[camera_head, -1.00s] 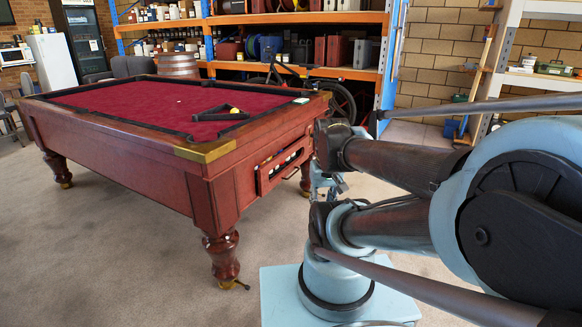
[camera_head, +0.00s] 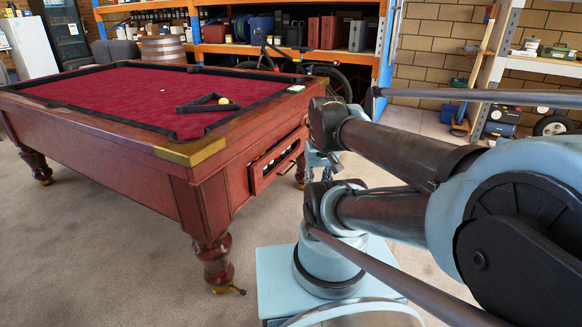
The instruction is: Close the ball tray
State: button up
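The ball tray (camera_head: 277,171) is in the near end of the red-brown pool table (camera_head: 150,125), left of my arm. Its wooden front stands slightly out from the table end, and several balls show in the dark gap above it. The tray's right end is close to my arm in the picture. My gripper (camera_head: 320,162) shows only as small bluish parts beyond the dark arm links, beside the tray's right end. Its fingers are mostly hidden, and I cannot tell whether it touches the tray.
A turned table leg (camera_head: 215,262) stands near my base. A bicycle (camera_head: 335,85) and loaded shelves (camera_head: 290,48) are behind. Carpet at the front left is clear.

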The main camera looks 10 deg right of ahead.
jog(key=w+r+m, duration=0.2)
jog(key=w+r, duration=0.5)
jog(key=w, duration=0.6)
jog(key=m+g+y, duration=0.1)
jog(key=m+y, duration=0.1)
jog(key=m, duration=0.3)
send_over(290, 168)
jog(key=s+d, duration=0.2)
jog(key=d, duration=0.1)
jog(key=s+d+x, duration=0.1)
jog(key=x, duration=0.7)
jog(key=s+d+f+x, duration=0.1)
jog(key=d+x, duration=0.1)
jog(key=x, duration=2.3)
jog(key=shift+w, duration=0.35)
grip_shut()
